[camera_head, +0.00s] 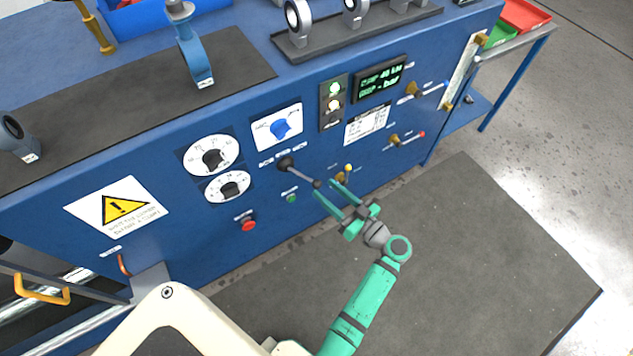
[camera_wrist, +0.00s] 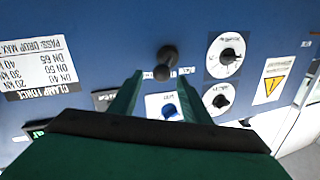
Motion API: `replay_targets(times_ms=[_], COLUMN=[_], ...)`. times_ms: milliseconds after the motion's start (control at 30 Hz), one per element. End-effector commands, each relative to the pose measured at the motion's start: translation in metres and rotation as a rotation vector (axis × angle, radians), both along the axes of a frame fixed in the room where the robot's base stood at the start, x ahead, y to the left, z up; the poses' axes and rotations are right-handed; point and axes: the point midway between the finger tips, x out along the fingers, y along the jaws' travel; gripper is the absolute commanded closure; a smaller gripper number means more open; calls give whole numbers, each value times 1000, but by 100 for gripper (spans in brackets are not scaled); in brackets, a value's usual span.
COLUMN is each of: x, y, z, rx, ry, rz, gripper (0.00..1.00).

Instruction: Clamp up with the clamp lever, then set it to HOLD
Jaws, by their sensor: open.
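The clamp lever (camera_head: 300,174) is a dark rod with a black ball knob, sticking out from the front of the blue panel; the print around its base is too small to read surely. My gripper (camera_head: 326,188) is open, with its green fingers pointing at the knob. In the wrist view the lever's knob (camera_wrist: 162,73) shows between the two fingertips. Neither finger visibly grips it, and I cannot tell whether the knob is inside the jaws or just beyond them.
Beside the lever are a blue selector knob (camera_head: 281,128), two dials (camera_head: 212,156), a red button (camera_head: 248,224) and a green button (camera_head: 291,198). The display (camera_head: 379,79) shows green text. The floor mat (camera_head: 480,240) is clear.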

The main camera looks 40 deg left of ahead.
Motion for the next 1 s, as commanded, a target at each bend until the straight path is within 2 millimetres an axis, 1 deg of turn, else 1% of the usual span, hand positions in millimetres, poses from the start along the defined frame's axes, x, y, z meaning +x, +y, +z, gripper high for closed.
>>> replay_targets(times_ms=[33,100,200,300,467,700,767,800,867,900,1000], x=[0,1,2,3,4,5,5,5,6,6,6], y=[11,23,37,46,52,50,50,49,49,48,48], z=[0,0,0,0,0,0,0,0,0,0,0], rx=[0,0,0,0,-1,-1,-1,-1,-1,-1,-1], ry=[0,0,0,0,0,0,0,0,0,0,0], rz=[6,9,11,11,10,7,6,5,4,3,1], gripper=[56,56,56,56,56,56,71,80,95,100,100])
